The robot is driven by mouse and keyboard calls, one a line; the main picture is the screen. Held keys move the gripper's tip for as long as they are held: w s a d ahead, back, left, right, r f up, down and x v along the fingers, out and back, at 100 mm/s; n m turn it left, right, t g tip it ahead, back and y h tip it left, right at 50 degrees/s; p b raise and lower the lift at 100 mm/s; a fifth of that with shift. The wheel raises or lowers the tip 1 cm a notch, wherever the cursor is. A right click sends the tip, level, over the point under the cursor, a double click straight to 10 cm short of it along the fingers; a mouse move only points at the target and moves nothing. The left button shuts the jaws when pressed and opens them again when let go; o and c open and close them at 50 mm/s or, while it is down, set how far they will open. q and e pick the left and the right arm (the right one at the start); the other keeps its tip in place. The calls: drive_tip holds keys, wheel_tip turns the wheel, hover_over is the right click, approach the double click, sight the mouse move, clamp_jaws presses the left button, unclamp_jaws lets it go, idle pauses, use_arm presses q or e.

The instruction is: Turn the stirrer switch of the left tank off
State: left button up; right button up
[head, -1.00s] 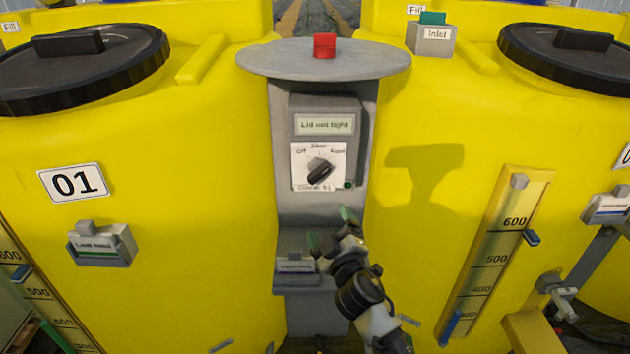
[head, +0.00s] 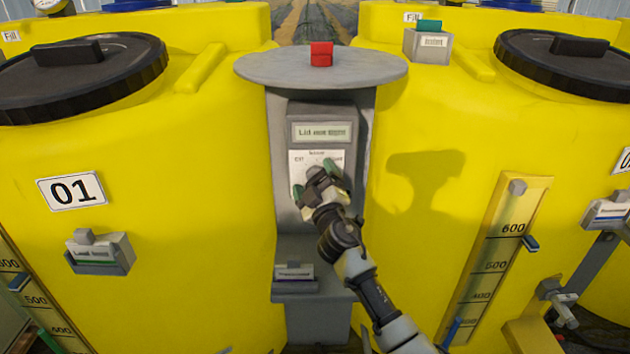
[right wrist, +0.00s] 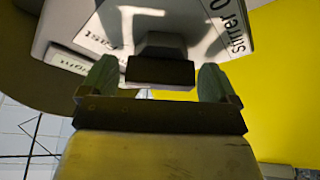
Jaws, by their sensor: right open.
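The left tank (head: 190,200) is yellow and carries a 01 label. The stirrer switch's white plate (head: 305,158) is on the grey post between the tanks, under a display reading "Lid not tight". In the head view my right gripper (head: 315,180) is in front of the switch and hides its dark knob. In the right wrist view the knob (right wrist: 160,60) lies between the two green fingertips of my right gripper (right wrist: 157,76). The gripper is open, with gaps visible beside the knob. Its setting cannot be read now. My left gripper is not in view.
A round grey top (head: 260,68) with a red block (head: 321,54) juts out above the switch. A small labelled box (head: 294,276) sits lower on the post. Tank walls flank the post closely on both sides; a level gauge (head: 497,255) is on the right tank.

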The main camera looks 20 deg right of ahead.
drive_tip(key=c, duration=0.9)
drive_tip(key=shift+r+n+p, duration=0.1)
drive_tip(key=shift+n+p, duration=0.4)
drive_tip(key=shift+p, duration=0.3)
drive_tip(key=n+g+p, duration=0.2)
drive_tip(key=n+p, duration=0.2)
drive_tip(key=p, duration=0.2)
drive_tip(key=n+g+p, duration=0.1)
drive_tip(key=n+p, duration=0.4)
drive_tip(key=p, duration=0.2)
drive_tip(key=n+g+p, duration=0.2)
drive_tip(key=n+p, duration=0.3)
drive_tip(key=p, duration=0.2)
drive_tip(key=shift+f+g+y, duration=0.25)
drive_tip(key=shift+g+y, duration=0.05)
drive_tip(key=shift+y, duration=0.1)
drive_tip(key=shift+f+n+g+h+p, duration=0.2)
drive_tip(key=shift+n+g+h+p, duration=0.1)
drive_tip(key=shift+n+p, duration=0.7)
drive_tip(key=shift+f+p, duration=0.1)
drive_tip(key=shift+p, duration=0.3)
drive_tip(key=shift+s+f, duration=0.1)
drive_tip(key=o, duration=0.9)
